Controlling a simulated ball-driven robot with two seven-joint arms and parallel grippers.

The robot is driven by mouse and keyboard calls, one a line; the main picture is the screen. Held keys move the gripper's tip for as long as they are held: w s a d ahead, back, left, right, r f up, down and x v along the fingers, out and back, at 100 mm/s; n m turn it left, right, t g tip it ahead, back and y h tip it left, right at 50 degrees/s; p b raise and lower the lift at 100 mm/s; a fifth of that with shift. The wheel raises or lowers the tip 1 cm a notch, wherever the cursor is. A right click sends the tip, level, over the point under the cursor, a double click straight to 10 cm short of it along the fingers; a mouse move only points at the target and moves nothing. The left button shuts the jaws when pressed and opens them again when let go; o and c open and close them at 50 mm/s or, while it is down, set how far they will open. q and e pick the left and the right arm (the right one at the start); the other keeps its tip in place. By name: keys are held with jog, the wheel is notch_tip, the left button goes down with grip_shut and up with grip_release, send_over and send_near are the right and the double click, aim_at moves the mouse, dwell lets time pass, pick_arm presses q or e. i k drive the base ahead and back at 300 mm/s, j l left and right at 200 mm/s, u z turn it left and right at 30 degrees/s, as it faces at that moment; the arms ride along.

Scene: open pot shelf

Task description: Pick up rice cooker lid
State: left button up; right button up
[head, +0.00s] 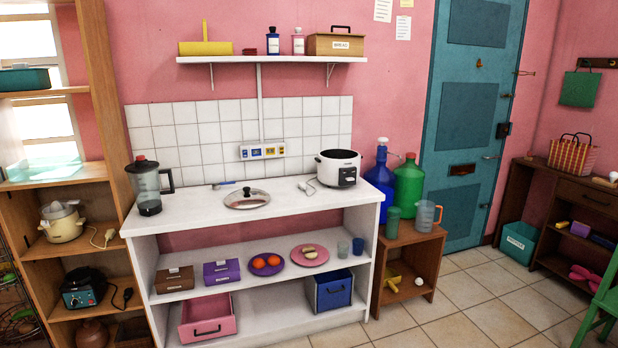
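The rice cooker lid (246,199) lies flat on the white counter top. It looks like a round glass disc with a metal rim and a dark knob on top. The white rice cooker (338,168) stands open on the counter to the right of the lid, with a dark control panel on its front. The lid and the cooker are apart. Neither of my grippers shows in the head view.
The white counter (190,208) holds a blender (149,188) at its left end and a small blue-handled utensil (222,184) behind the lid. A wall shelf (270,59) hangs above. Large blue (381,172) and green (408,182) bottles stand right of the counter. Tiled floor (470,305) is clear.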

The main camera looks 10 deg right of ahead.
aim_at(246, 198)
jog(key=i+l, duration=0.25)
jog(key=i, duration=0.2)
jog(key=i+l+u, duration=0.1)
jog(key=i+l, duration=0.2)
jog(key=i, duration=0.2)
jog(key=i+l, duration=0.3)
jog(key=i, duration=0.15)
